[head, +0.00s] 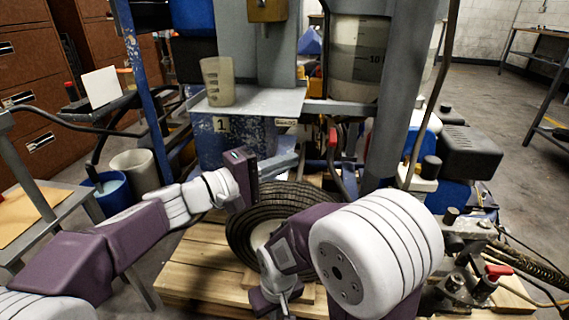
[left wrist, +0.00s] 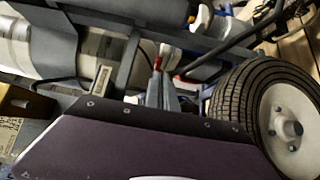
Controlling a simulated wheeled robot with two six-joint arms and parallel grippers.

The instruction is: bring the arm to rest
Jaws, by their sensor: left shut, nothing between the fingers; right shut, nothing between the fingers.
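My left gripper (head: 285,165) reaches in from the left, in front of the line striper's frame and above the wheel (head: 240,232). Its grey fingers are together with nothing between them. They also show in the left wrist view (left wrist: 161,92), pointing at the machine. The tyre (left wrist: 240,98) is to their right in that view. My right gripper (head: 277,300) is low at the bottom edge of the head view, in front of the wheel. It is shut and empty, and its fingertips are mostly cut off or hidden. My right forearm covers part of the wheel.
A translucent beaker (head: 218,82) stands on the machine's grey shelf (head: 262,103), behind my left gripper. The striper's upright post (head: 392,110) and a large tank (head: 357,60) are behind. A wooden pallet (head: 195,262) lies below. A blue bucket (head: 112,192) stands left, beyond my left arm.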

